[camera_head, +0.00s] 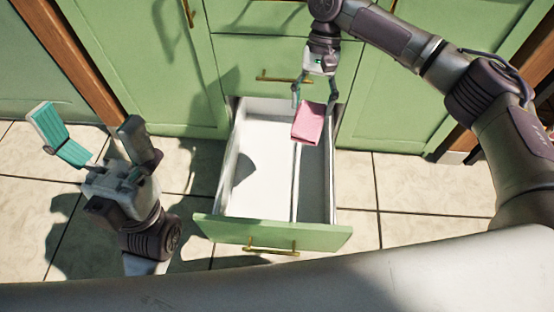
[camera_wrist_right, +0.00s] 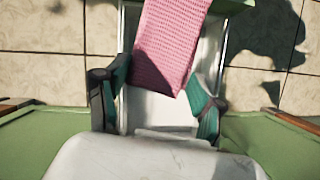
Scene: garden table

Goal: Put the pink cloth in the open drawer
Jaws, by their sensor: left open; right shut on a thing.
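The pink cloth (camera_head: 309,122) is a small folded piece above the right part of the open drawer (camera_head: 215,228). My right gripper (camera_head: 313,101) is shut on the cloth, which hangs out beyond its fingers. In the right wrist view the cloth (camera_wrist_right: 168,48) extends upward from between the teal fingers of the right gripper (camera_wrist_right: 158,98), over the white drawer inside. The drawer is white inside, with a divider lengthwise and a green front with a brass handle. My left gripper (camera_head: 88,125) is open and empty, left of the drawer over the floor.
Green cabinet doors (camera_head: 155,70) flank the drawer. A closed drawer (camera_head: 262,62) with a brass handle is above it. The tiled floor (camera_head: 400,200) is clear at the right. The inside of the open drawer looks empty.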

